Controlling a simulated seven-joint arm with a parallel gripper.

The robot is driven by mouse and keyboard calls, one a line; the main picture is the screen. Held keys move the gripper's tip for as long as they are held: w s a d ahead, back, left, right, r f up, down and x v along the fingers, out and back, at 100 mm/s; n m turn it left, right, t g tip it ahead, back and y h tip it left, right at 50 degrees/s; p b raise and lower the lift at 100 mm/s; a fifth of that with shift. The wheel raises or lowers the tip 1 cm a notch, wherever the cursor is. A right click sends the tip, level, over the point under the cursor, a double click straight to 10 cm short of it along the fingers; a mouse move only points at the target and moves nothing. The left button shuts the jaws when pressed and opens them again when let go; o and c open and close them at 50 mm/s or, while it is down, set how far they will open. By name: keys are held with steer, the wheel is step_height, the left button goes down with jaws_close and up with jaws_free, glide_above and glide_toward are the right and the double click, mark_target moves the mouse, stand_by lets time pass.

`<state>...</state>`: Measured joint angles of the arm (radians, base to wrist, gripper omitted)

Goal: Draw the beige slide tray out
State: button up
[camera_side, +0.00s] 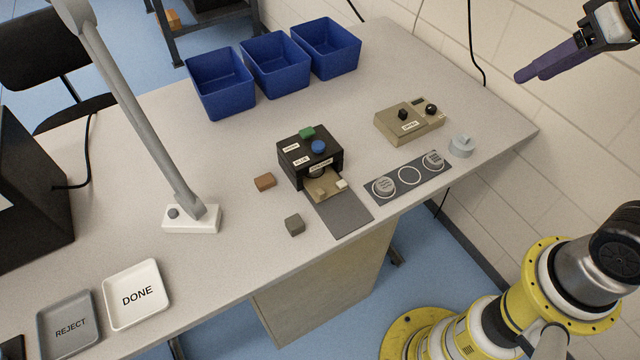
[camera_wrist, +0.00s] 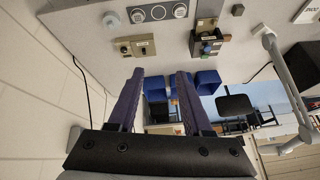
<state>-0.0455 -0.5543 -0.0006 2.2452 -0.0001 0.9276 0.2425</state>
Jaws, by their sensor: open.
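The black badge press (camera_side: 299,166) stands mid-table, with a green button and a blue button on top. Its beige slide tray (camera_side: 324,191) shows at the front opening, over a grey mat. A small pale block sits at the tray's right edge; the rear of the tray is hidden inside the press. My gripper (camera_side: 522,76) is high at the upper right, well away from the press, with its purple fingers overlapping in this view. In the wrist view my gripper (camera_wrist: 160,72) is open and empty, and the press (camera_wrist: 196,47) shows beyond the fingers.
A beige control box (camera_side: 396,127) with black knobs and a dark strip with round discs (camera_side: 407,178) lie right of the press. Brown (camera_side: 265,181) and grey (camera_side: 294,225) blocks lie left. Blue bins (camera_side: 275,68) stand behind; a lamp (camera_side: 191,218) and DONE tray (camera_side: 118,312) are further left.

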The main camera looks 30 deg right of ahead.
steer(key=w+a+g, duration=0.1)
steer(key=w+a, duration=0.3)
steer(key=w, duration=0.5)
steer(key=n+g, duration=0.2)
steer(key=g, duration=0.3)
glide_above(320, 191)
step_height(320, 191, down, 23)
step_height(320, 191, down, 12)
steer(key=shift+f, duration=0.15)
steer(key=shift+c, duration=0.2)
jaws_close()
